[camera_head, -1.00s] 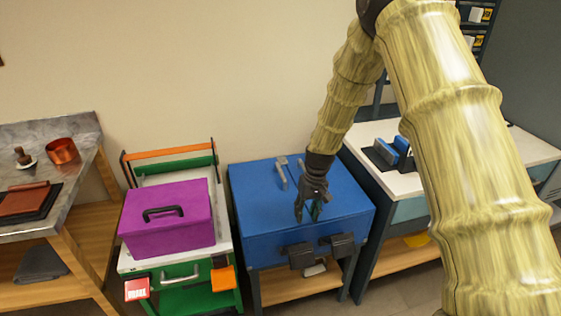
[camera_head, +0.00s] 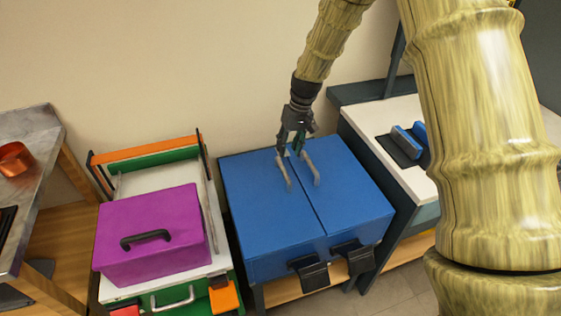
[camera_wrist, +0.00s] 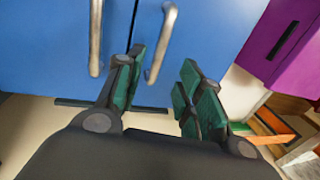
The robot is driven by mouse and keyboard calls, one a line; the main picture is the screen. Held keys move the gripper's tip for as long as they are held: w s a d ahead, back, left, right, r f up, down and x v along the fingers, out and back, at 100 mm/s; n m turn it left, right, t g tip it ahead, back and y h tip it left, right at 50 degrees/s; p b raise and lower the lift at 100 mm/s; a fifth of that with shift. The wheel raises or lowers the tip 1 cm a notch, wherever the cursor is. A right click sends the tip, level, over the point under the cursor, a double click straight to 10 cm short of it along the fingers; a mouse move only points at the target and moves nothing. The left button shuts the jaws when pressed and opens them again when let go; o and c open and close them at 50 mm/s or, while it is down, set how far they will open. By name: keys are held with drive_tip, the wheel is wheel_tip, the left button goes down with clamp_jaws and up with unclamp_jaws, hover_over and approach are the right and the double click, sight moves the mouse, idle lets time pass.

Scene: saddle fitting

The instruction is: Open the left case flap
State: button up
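The blue case (camera_head: 262,215) has two flaps on top, split by a seam, each with a grey bar handle. The left flap's handle (camera_head: 284,170) and the right flap's handle (camera_head: 311,168) stand close together near the back. My gripper (camera_head: 293,150) points down by the back ends of the handles, its fingertips partly hidden among them. In the wrist view my gripper (camera_wrist: 158,85) is open, with green pads apart. There the left flap's handle (camera_wrist: 162,45) ends between the fingers, and the right flap's handle (camera_wrist: 96,40) lies outside them. I cannot tell any contact. Both flaps look closed.
A purple box (camera_head: 155,230) with a black handle sits on a white-topped green cabinet (camera_head: 218,255) at left. Dark latches (camera_head: 310,273) hang on the case front. A white-topped table (camera_head: 390,110) with blue items stands at right. The wall is close behind.

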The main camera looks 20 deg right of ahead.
sight(283, 167)
drive_tip(key=f, duration=0.2)
drive_tip(key=a+f, duration=0.1)
drive_tip(key=f, duration=0.2)
drive_tip(key=f+p, duration=0.1)
drive_tip(key=f, duration=0.1)
drive_tip(key=shift+w+a+f, duration=0.2)
drive_tip(key=shift+w+f, duration=0.2)
drive_tip(key=shift+s+f, duration=0.1)
drive_tip(key=shift+s+r, duration=0.25)
drive_tip(key=shift+s, duration=0.3)
drive_tip(key=shift+w+a+f, duration=0.15)
drive_tip(key=shift+w+f, duration=0.15)
drive_tip(key=shift+f, duration=0.1)
drive_tip(key=shift+w+f, duration=0.1)
drive_tip(key=shift+w, duration=0.05)
drive_tip(key=shift+c, duration=0.5)
drive_tip(key=shift+s+r, duration=0.2)
clamp_jaws()
